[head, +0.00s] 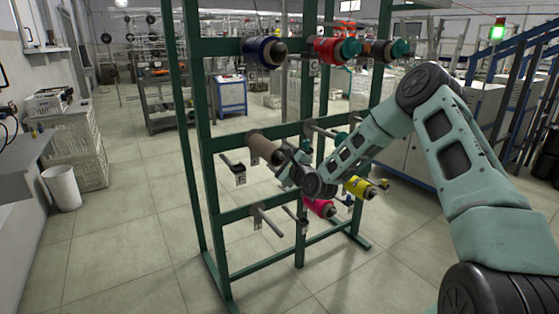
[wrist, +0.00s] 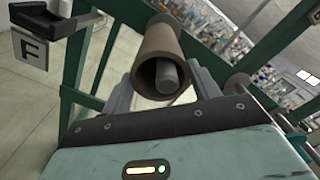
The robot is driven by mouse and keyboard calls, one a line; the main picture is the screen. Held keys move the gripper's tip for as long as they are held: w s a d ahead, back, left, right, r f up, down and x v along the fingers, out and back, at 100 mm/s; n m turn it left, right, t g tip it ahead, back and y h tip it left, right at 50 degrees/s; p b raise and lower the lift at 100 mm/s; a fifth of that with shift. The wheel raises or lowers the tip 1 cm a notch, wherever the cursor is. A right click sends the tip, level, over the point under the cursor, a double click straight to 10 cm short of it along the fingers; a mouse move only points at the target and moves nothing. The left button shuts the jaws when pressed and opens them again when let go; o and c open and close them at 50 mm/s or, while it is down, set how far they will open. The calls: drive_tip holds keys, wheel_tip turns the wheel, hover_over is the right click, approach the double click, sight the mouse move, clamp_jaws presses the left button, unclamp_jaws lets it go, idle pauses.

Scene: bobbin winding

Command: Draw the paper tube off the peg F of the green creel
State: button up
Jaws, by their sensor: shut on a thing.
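The brown paper tube (head: 264,146) is at the left of the middle row of the green creel (head: 203,150). It also shows in the wrist view (wrist: 158,48), its open mouth towards me. The grey end of peg F (wrist: 167,76) shows inside the mouth, so the tube is around the peg. My gripper (head: 283,162) is shut on the tube near its front end, with one finger on each side in the wrist view (wrist: 161,88). The F label (head: 240,179) hangs below a dark bracket left of the tube; it also shows in the wrist view (wrist: 33,50).
A blue spool (head: 262,52) and a red spool (head: 330,50) sit on the top row. A pink spool (head: 319,207) and a yellow spool (head: 358,187) are right of and below my gripper. A bare peg (head: 267,221) juts out below.

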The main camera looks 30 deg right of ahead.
drive_tip(key=s+p, duration=0.1)
drive_tip(key=s, duration=1.2)
drive_tip(key=shift+d+p, duration=0.2)
drive_tip(key=shift+p, duration=0.2)
drive_tip(key=s, duration=0.9)
drive_tip(key=shift+s+d, duration=0.2)
drive_tip(key=shift+s, duration=0.15)
